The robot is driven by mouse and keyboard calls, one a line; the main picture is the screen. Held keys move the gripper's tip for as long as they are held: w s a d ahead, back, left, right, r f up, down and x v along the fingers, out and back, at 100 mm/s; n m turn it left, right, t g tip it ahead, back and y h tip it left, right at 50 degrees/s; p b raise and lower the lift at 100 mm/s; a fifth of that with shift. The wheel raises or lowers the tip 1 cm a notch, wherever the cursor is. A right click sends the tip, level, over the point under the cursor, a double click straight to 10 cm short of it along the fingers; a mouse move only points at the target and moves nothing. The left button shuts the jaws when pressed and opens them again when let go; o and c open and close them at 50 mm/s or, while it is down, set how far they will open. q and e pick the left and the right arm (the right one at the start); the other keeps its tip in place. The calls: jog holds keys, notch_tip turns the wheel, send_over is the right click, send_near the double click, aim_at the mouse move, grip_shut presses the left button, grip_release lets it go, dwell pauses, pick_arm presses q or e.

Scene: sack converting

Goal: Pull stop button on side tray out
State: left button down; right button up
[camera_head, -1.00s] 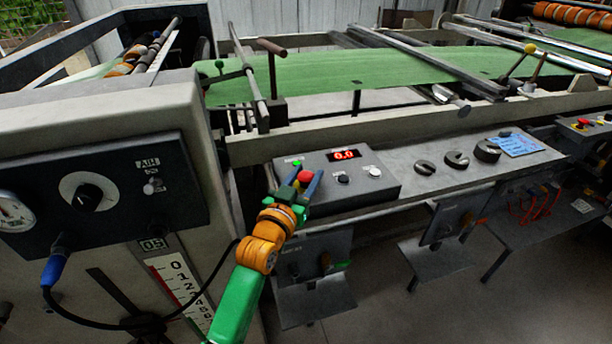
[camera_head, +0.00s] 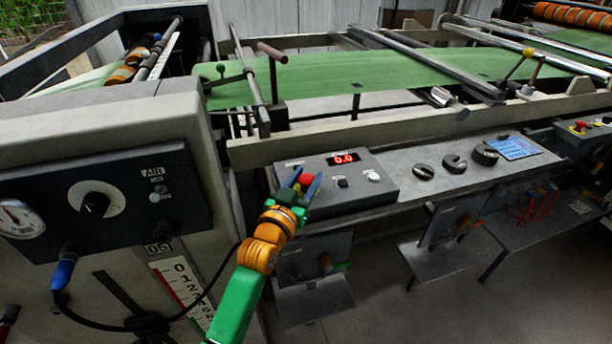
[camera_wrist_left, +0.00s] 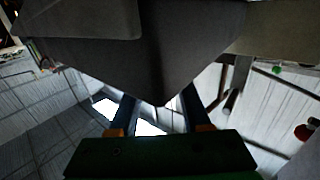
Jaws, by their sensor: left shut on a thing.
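The red stop button (camera_head: 305,179) is at the left front of the grey control box (camera_head: 365,196) on the side tray (camera_head: 408,182). My left gripper (camera_head: 303,183) comes in from below, with its blue fingers on either side of the red button, shut on it. In the left wrist view the two dark blue fingers (camera_wrist_left: 157,104) reach up to a dark grey body that fills the top, and the button is hidden there. My right gripper is not in view.
The box has a red display (camera_head: 343,158), a black knob (camera_head: 342,183) and a white button (camera_head: 373,176). Several dark ring weights (camera_head: 454,163) and a blue card (camera_head: 512,148) lie to the right. A panel with a gauge and dial (camera_head: 95,203) stands left.

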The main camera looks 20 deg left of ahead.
aim_at(303, 183)
pick_arm(q)
jog(key=shift+c, duration=1.7)
grip_release()
jog(key=shift+r, duration=0.2)
jog(key=s, duration=0.7)
jog(key=shift+a, duration=0.3)
